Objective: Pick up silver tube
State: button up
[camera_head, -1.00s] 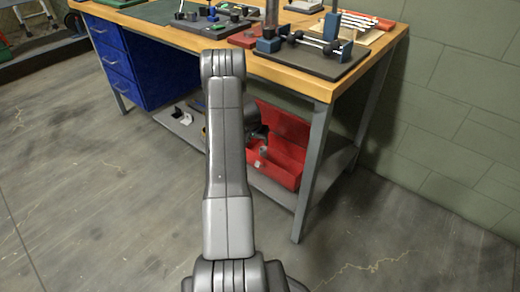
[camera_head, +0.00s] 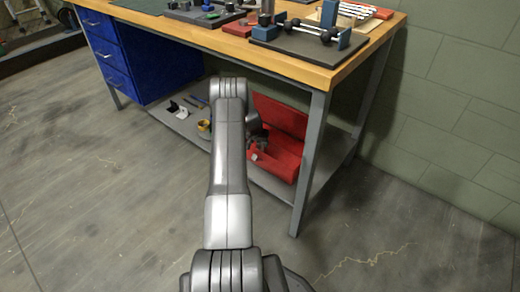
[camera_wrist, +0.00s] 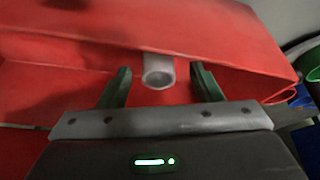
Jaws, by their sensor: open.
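The silver tube (camera_wrist: 158,72) shows in the wrist view as a short pale grey cylinder with its open end facing the camera. It lies inside the red toolbox (camera_wrist: 60,95), which also shows in the head view (camera_head: 288,152) on the workbench's lower shelf. My gripper (camera_wrist: 163,80) is open, with one dark finger on each side of the tube and gaps between the fingers and the tube. I cannot tell how far ahead of the fingertips the tube lies. In the head view my arm hides part of the toolbox and the tube cannot be made out.
The wooden workbench top (camera_head: 285,66) is above the toolbox, with a metal leg (camera_head: 312,165) to its right. A yellow roll (camera_head: 204,129) and small items lie on the lower shelf to the left. Blue drawers (camera_head: 118,60) stand further left.

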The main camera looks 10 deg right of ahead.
jog(key=b+x, duration=0.1)
jog(key=x, duration=0.2)
jog(key=shift+w+d+f, duration=0.15)
jog(key=shift+d+f, duration=0.1)
jog(key=c, duration=1.1)
